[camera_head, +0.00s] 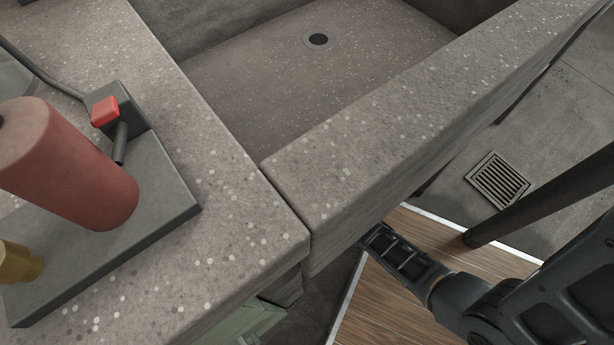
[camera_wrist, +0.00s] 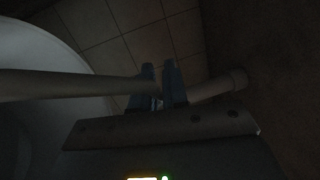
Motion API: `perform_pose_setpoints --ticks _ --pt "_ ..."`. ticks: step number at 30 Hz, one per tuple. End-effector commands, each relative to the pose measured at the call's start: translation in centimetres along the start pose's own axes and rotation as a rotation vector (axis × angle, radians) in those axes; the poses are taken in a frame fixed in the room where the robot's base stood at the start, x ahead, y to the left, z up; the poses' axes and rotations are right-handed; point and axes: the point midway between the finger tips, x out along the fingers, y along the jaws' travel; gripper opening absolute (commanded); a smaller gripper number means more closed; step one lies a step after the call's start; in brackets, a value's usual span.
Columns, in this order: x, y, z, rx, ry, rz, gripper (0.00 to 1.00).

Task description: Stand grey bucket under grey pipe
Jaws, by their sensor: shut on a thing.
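In the wrist view my gripper (camera_wrist: 160,68) is shut, with its two dark blue fingers close together on a grey rounded bar. The bar looks like the handle of the grey bucket, and it runs across the view on both sides of the fingers. A pale curved shape at the left looks like the bucket (camera_wrist: 75,58), but the picture is very dark. I cannot make out the grey pipe in either view.
The concrete bench (camera_head: 235,195) has a sunken basin (camera_head: 250,75) with a drain hole. On its left top stand a red cylinder (camera_head: 80,165) on a grey base and a brass piece (camera_head: 18,262). Wooden boards (camera_head: 390,300) and a floor grate (camera_head: 497,181) lie below. A dark post (camera_head: 540,200) stands right.

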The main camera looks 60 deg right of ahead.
Motion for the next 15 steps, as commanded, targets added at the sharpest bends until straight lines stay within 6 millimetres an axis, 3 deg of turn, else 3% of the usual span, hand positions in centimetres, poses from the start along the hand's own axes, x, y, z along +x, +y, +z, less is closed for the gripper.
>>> perform_pose_setpoints --ticks 15 --pt "6.2 -0.3 -8.8 -0.003 0.002 -0.009 0.0"
